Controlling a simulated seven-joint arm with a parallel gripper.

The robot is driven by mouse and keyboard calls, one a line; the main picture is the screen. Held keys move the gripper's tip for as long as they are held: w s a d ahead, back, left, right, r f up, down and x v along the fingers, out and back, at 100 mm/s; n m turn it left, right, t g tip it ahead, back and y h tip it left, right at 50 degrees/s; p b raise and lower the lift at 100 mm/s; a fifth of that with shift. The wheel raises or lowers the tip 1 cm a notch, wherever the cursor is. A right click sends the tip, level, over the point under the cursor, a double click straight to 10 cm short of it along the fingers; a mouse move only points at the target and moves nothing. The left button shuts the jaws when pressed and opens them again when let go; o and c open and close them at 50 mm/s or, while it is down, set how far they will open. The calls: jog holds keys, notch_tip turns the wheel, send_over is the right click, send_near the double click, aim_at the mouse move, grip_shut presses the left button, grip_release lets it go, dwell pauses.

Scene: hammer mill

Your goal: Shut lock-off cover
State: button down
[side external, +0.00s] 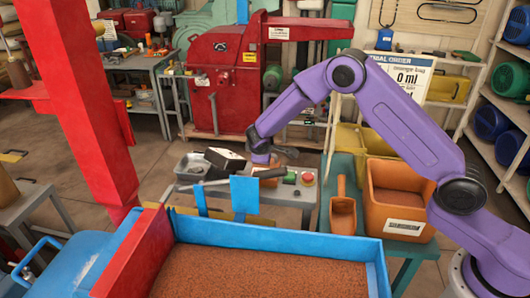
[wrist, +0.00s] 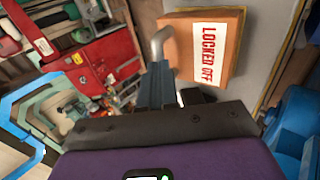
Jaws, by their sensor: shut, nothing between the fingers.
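The lock-off cover (wrist: 205,45) shows in the wrist view as an orange box-like piece with a white label reading "LOCKED OFF" in red. A grey bent bar (wrist: 161,42), like a handle or hook, stands at its left edge. My gripper (wrist: 157,72) is shut and empty, its grey fingers pointing up the picture to just below the bent bar. I cannot tell whether they touch it. In the side view my arm reaches down to the small bench, where a small orange patch (side external: 261,158) shows by my wrist; the fingers are not clear there.
A grey bench (side external: 285,192) holds a metal tray (side external: 192,166), a black-and-white box (side external: 225,159) and a red button (side external: 308,178). A blue-rimmed bin (side external: 290,241) of brown grain stands in front. An orange tub (side external: 398,196) and scoop (side external: 343,213) stand right.

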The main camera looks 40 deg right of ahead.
jog(key=shift+w+d+f, duration=0.35)
jog(key=shift+w+d, duration=0.05)
jog(key=shift+d, duration=0.1)
jog(key=shift+a+r, duration=0.1)
jog(key=shift+r, duration=0.05)
jog(key=w+d+r+v, duration=0.1)
jog(key=v, duration=1.2)
jog(key=shift+r, duration=0.55)
